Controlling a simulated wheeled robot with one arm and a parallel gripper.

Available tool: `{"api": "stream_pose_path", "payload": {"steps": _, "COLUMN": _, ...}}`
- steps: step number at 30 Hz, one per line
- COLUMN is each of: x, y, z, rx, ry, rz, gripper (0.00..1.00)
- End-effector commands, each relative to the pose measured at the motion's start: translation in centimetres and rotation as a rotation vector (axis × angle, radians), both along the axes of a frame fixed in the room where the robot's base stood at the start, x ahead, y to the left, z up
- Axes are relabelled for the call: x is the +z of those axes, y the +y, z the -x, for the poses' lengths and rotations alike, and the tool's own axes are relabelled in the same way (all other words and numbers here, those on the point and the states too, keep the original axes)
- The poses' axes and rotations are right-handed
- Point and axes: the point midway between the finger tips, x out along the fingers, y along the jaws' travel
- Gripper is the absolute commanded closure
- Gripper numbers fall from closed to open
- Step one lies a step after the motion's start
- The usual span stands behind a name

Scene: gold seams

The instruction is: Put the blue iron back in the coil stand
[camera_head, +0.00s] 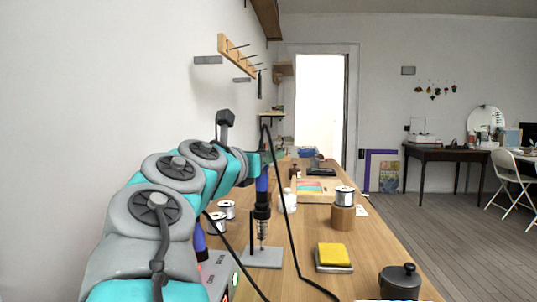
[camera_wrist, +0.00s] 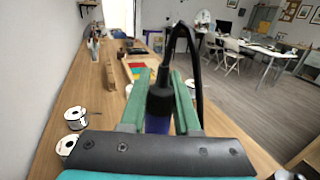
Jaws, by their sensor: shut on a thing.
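The blue iron (camera_head: 262,184) is upright, tip down, with its black cord rising from its top end. My gripper (camera_wrist: 158,112) is shut on the iron; the green fingers stand on both sides of its blue handle (camera_wrist: 157,124) and black end. The coil stand, a grey base plate (camera_head: 264,258) with a thin post and a coil, stands on the bench directly below the iron in the head view. The iron's lower part lines up with the coil. How deep it sits in the coil I cannot tell. The stand is hidden in the wrist view.
A yellow sponge (camera_head: 334,254) and black lidded pot (camera_head: 400,281) are to the right. A solder spool on a wooden block (camera_head: 343,216) stands behind them. Loose spools (camera_head: 217,222) and a partly hidden station (camera_head: 219,275) are on the left. The cord (camera_head: 289,230) loops across the bench.

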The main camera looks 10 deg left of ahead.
Motion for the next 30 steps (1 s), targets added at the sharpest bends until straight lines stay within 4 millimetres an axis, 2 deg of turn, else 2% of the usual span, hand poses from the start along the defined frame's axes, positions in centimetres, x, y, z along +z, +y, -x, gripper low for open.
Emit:
{"api": "stream_pose_path", "payload": {"steps": 18, "x": -0.78, "y": -0.05, "z": 0.01, "rx": -0.001, "ry": 0.0, "rz": -0.001, "gripper": 1.0}}
{"api": "stream_pose_path", "payload": {"steps": 19, "x": -0.78, "y": -0.05, "z": 0.01, "rx": -0.001, "ry": 0.0, "rz": -0.001, "gripper": 0.67}}
{"api": "stream_pose_path", "payload": {"steps": 27, "x": -0.78, "y": -0.06, "z": 0.01, "rx": -0.001, "ry": 0.0, "rz": -0.001, "gripper": 0.36}}
{"api": "stream_pose_path", "payload": {"steps": 30, "x": -0.78, "y": -0.06, "z": 0.0, "rx": -0.001, "ry": 0.0, "rz": -0.001, "gripper": 0.35}}
